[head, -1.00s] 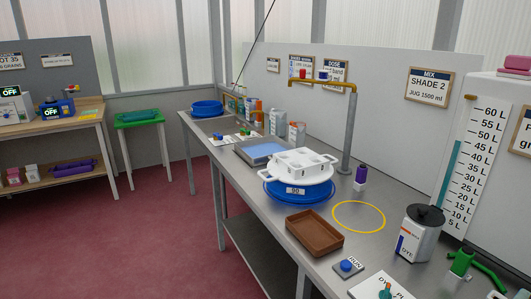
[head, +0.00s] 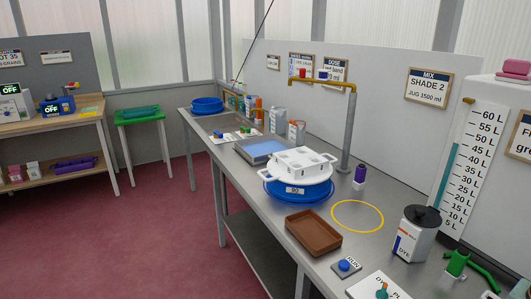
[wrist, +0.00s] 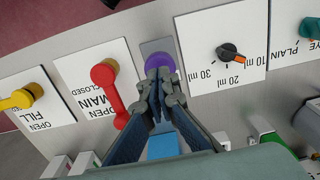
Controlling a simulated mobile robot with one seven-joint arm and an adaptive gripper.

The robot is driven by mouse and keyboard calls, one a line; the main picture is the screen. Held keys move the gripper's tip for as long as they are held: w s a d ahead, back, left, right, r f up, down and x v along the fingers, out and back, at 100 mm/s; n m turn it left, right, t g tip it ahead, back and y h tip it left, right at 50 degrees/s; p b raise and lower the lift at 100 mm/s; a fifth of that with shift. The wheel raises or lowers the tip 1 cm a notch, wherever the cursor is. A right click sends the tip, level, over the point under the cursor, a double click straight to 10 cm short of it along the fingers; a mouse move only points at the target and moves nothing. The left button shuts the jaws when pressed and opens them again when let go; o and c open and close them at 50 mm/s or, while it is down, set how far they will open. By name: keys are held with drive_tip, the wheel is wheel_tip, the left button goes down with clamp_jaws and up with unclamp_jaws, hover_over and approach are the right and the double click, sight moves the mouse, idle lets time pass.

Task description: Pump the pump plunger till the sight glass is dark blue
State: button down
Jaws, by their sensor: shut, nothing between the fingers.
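A round purple knob (wrist: 160,60) stands on a grey plate between the red lever and the dial in the wrist view; it looks like the pump plunger. My gripper (wrist: 160,76) is shut and empty, its fingertips at the knob's near edge and partly covering it. I cannot tell whether they touch it. The gripper does not show in the head view. A white dye canister (head: 416,240) with a black lid and a blue stripe stands on the bench at the right in the head view.
A red lever (wrist: 105,85) and a yellow lever (wrist: 22,97) stand left of the knob. A dial (wrist: 232,52) marked in ml is to its right. The bench also holds a brown tray (head: 314,246), a blue RUN button (head: 345,265) and a tall litre scale (head: 473,165).

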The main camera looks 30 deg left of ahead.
drive_tip(key=shift+r, duration=0.1)
wheel_tip(320, 180, up, 6)
drive_tip(key=p, duration=0.4)
drive_tip(key=shift+p, duration=0.35)
